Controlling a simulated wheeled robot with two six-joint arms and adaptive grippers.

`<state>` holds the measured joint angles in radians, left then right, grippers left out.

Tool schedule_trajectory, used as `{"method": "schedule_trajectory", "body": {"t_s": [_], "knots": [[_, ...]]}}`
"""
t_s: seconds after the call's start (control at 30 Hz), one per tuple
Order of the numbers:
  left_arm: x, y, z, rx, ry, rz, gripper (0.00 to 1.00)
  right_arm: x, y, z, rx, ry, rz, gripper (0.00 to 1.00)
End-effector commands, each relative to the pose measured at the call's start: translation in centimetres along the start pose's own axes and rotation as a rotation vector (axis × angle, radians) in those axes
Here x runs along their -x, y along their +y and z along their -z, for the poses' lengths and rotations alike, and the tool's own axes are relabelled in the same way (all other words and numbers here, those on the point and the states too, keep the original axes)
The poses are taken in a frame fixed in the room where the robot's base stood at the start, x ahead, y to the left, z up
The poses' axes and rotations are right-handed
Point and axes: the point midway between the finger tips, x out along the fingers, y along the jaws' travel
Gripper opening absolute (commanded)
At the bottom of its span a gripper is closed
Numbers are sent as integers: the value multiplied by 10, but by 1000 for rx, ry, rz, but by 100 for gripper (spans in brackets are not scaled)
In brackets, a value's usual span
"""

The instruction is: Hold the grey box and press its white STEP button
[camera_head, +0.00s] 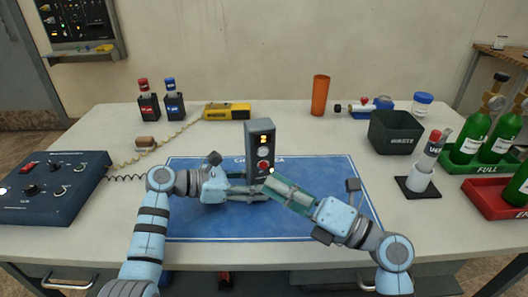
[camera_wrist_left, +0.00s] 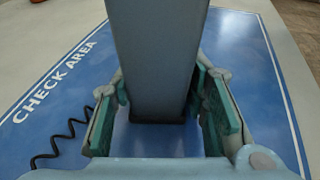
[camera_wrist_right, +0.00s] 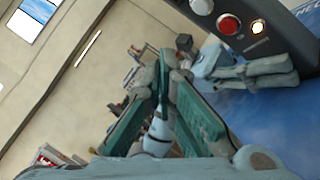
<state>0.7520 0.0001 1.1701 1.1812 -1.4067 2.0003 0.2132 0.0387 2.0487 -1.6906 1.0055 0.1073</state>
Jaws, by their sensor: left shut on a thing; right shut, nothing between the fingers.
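The grey box (camera_head: 259,141) stands upright over the blue mat, with a lit display at its top. Its front has a white button (camera_head: 263,152) above a red button (camera_head: 263,165); the STEP lettering is too small to read. My left gripper (camera_head: 256,190) is shut on the lower part of the box from the left. In the left wrist view the box (camera_wrist_left: 158,55) sits between its finger pads. My right gripper (camera_head: 270,181) is shut and empty, its tips low in front of the box, below the buttons. In the right wrist view the white button (camera_wrist_right: 202,5) is near the top edge.
The blue mat (camera_head: 205,225) lies under both grippers. A blue control panel (camera_head: 48,186) with a coiled cord stands at left. A yellow device (camera_head: 227,111), orange cup (camera_head: 320,95) and dark bin (camera_head: 395,132) stand behind. Green cylinders (camera_head: 474,136) stand in trays at right.

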Motion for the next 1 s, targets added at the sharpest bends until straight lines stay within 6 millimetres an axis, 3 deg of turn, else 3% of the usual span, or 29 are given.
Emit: {"method": "schedule_trajectory", "body": {"t_s": [0.57,0.8,1.0], "knots": [[0,0,-1,-1,-1,0,25,0,0,0,0,0,0,0],[0,0,0,-1,-1,0,25,26,16,18,3,1,1,0],[0,0,-1,-1,-1,0,25,27,19,20,3,0,-3,0]]}}
